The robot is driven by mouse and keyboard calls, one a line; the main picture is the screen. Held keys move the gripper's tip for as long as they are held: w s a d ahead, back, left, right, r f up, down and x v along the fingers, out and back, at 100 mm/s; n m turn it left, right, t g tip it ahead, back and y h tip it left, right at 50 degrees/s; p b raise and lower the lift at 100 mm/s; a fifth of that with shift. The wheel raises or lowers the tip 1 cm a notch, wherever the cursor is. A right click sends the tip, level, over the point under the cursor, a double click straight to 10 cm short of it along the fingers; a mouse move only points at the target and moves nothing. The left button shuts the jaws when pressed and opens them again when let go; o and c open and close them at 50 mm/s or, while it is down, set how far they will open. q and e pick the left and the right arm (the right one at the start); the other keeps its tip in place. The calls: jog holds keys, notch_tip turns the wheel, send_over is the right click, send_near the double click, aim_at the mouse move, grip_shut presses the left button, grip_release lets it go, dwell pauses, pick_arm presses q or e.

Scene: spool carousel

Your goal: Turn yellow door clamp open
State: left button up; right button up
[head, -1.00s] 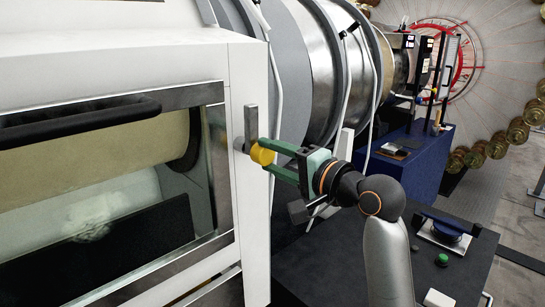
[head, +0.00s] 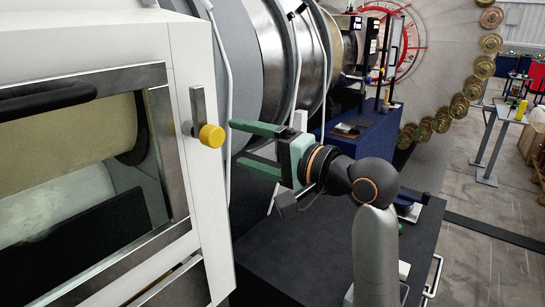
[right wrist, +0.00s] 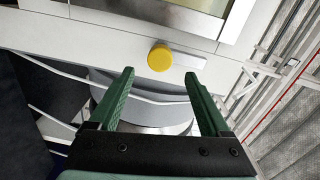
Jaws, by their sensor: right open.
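The yellow door clamp is a round yellow knob (head: 211,136) on a grey metal bar (head: 198,108), fixed to the white door frame (head: 200,200). In the head view the bar stands upright, running up from the knob. In the right wrist view the yellow knob (right wrist: 160,58) is at top centre, beyond the fingertips. My right gripper (head: 236,143) is open and empty, with its green fingers pointing left at the knob. The fingertips stop a little right of the knob, apart from it. My left gripper is in neither view.
The door has a glass window (head: 80,180) and a black handle (head: 45,98). A large grey drum (head: 230,60) and white cables lie behind my right gripper. A dark table (head: 290,250) is below my right arm. Open floor lies at the far right.

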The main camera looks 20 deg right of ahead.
jog(key=v, duration=0.6)
jog(key=shift+s, duration=0.25)
jog(key=shift+d, duration=0.1)
jog(key=w+d+f+n+g+h, duration=0.1)
jog(key=d+f+n+h, duration=0.15)
jog(key=f, duration=1.35)
jog(key=d+f+n+g+h, duration=0.1)
jog(key=f+h, duration=0.3)
jog(key=f, duration=1.3)
jog(key=s+f+n+g+h, duration=0.1)
jog(key=s+f+n, duration=0.7)
jog(key=s+f, duration=1.2)
jog(key=shift+s+a+f+g, duration=0.2)
jog(key=shift+a+f+g, duration=0.25)
jog(key=shift+f+g, duration=0.45)
jog(key=shift+h, duration=0.25)
